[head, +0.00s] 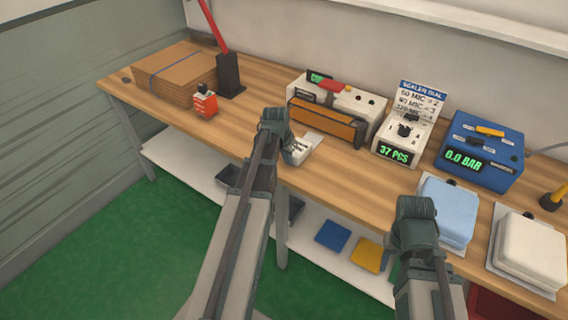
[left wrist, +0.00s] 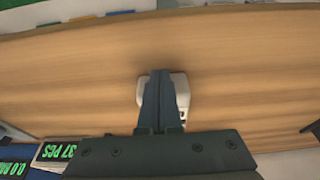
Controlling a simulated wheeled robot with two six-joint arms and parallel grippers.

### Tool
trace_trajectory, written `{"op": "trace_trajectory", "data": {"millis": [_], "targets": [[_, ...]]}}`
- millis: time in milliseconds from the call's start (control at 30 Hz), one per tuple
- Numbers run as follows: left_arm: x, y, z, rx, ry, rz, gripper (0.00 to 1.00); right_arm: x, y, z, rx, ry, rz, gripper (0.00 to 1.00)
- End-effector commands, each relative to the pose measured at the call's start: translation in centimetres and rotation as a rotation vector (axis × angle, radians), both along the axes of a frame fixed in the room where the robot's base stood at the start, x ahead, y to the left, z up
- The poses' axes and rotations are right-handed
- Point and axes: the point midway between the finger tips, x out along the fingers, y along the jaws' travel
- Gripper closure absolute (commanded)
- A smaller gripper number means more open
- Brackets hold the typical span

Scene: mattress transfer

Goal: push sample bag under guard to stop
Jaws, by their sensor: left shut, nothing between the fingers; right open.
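A small white bag with dark marks (head: 297,151) lies on the bench in front of the sealer and looks like the sample bag. My left gripper (head: 274,117) is shut and empty beside it, hiding part of it. In the left wrist view the shut fingers (left wrist: 161,84) overlap the bag (left wrist: 182,92); I cannot tell whether they touch it. The sealer (head: 355,107) has an orange-brown front bar (head: 325,122), which appears to be the guard. The stop cannot be made out. My right gripper (head: 416,212) is open and empty at the bench's front edge.
On the wooden bench (head: 350,180) stand a dial box (head: 404,133), a blue pressure box (head: 482,145), a blue pack (head: 447,205) and a white pack (head: 530,248). At left are cardboard sheets (head: 172,78) and a red bottle (head: 205,103). Bare bench lies left of my left gripper.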

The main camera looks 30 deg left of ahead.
Motion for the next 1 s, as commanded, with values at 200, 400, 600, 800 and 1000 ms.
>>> {"op": "trace_trajectory", "data": {"millis": [200, 400, 600, 800, 1000], "targets": [[6.9, -0.3, 0.0, 0.000, -0.001, -0.003, 1.00, 0.0, 0.0, 0.0, 0.000, 0.000, 0.000, 0.50], [11.5, -0.7, 0.0, 0.001, 0.000, -0.002, 1.00, 0.0, 0.0, 0.0, 0.000, 0.000, 0.000, 0.50], [12.0, -0.9, 0.0, 0.000, -0.006, 0.000, 1.00, 0.0, 0.0, 0.0, 0.000, 0.000, 0.000, 0.50], [12.1, -1.0, 0.1, -0.002, -0.007, -0.002, 1.00, 0.0, 0.0, 0.0, 0.000, 0.000, 0.000, 0.50], [11.6, -1.3, 0.1, -0.004, -0.007, -0.002, 1.00, 0.0, 0.0, 0.0, 0.000, 0.000, 0.000, 0.50]]}}
